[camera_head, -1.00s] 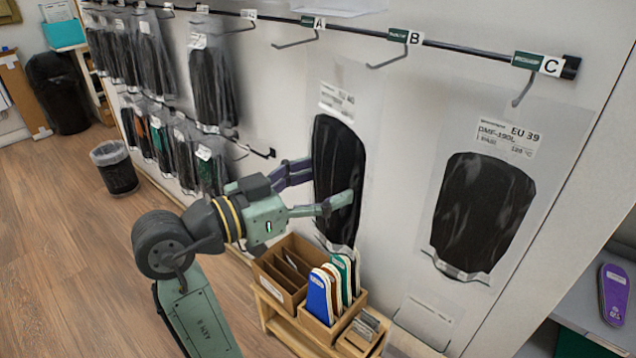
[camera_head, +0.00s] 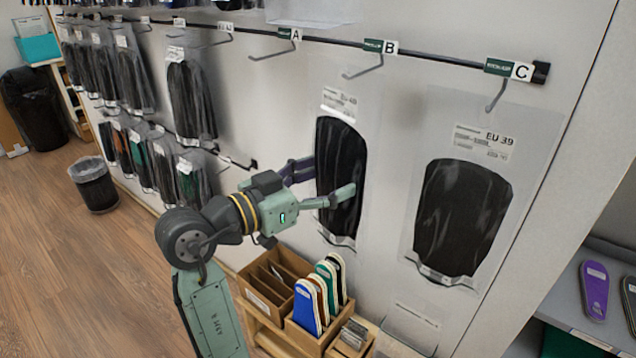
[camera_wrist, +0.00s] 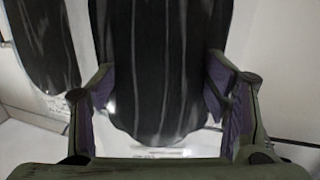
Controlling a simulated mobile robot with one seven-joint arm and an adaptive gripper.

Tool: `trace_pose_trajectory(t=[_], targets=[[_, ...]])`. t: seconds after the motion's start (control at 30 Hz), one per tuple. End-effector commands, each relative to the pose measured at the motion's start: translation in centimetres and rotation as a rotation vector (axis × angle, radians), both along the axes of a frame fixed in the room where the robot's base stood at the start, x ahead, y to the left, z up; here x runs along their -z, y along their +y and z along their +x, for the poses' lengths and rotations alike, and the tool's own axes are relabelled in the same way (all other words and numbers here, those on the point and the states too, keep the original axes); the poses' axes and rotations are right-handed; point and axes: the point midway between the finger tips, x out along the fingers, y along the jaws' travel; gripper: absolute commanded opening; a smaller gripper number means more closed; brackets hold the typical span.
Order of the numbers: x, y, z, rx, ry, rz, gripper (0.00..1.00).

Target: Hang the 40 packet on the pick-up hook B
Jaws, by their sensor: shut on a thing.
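The 40 packet (camera_head: 341,165) is a clear bag with a black insole blank and a white label at its top that reads EU 40. My gripper (camera_head: 328,180) is shut on its sides, with one finger on each edge. The packet hangs upright in the grip, below hooks A and B. In the wrist view the packet (camera_wrist: 158,70) fills the middle between my two fingers (camera_wrist: 160,100). Hook B (camera_head: 364,70) is an empty metal prong on the rail, above and a little right of the packet. The packet's top is below the hook and apart from it.
Hook A (camera_head: 275,50) and hook C (camera_head: 497,95) are empty. The EU 39 packet (camera_head: 459,215) is against the wall at right. A wooden organiser (camera_head: 275,290) with coloured insoles (camera_head: 308,305) stands below. Several packets (camera_head: 190,100) hang at left.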

Motion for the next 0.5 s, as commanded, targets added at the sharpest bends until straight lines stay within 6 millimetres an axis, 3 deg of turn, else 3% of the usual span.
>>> trace_pose_trajectory(t=[0.5], targets=[[0.9,-1.6,2.1,0.001,0.0,0.0,0.17]])
